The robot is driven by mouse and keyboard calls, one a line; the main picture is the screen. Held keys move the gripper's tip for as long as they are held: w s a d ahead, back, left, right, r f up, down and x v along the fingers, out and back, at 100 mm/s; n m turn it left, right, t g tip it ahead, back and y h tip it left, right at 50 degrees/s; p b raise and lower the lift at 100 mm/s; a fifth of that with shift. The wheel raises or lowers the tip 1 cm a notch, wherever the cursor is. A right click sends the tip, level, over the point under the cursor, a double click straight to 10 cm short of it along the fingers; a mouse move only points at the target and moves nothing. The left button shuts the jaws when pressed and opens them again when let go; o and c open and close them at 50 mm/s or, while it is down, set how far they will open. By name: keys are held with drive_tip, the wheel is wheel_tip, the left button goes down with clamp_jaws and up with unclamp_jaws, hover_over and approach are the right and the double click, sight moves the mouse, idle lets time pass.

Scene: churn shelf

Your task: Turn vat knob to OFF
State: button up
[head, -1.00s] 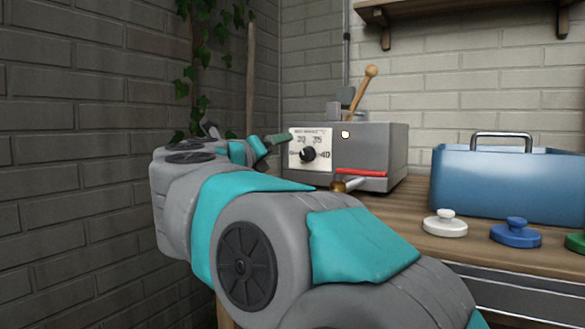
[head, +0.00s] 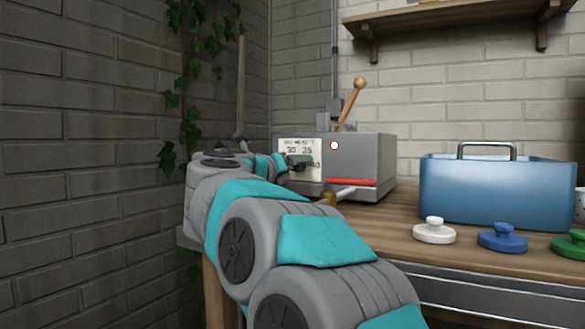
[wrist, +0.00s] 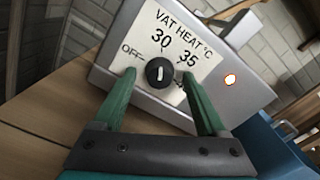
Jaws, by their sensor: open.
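The vat is a grey metal box (head: 358,160) on the bench. Its white dial plate (wrist: 172,28) reads VAT HEAT °C, with OFF, 30 and 35; the 40 is mostly covered by a finger. The round black knob (wrist: 152,66) is in the middle of the plate. Its white mark runs roughly up the wrist picture, in line with 30. My gripper (wrist: 159,77) is open, its green fingers on either side of the knob in the wrist view; I cannot tell whether they touch it. In the head view my gripper (head: 299,161) hides the knob.
A wooden-handled lever (head: 351,102) rises behind the box, and a red-marked spout (head: 350,182) is low on its front. A blue case (head: 490,190), a white lid (head: 434,231) and a blue lid (head: 502,238) stand at right. A brick wall (head: 80,150) is at left.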

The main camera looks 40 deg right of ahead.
clamp_jaws()
idle(0.6)
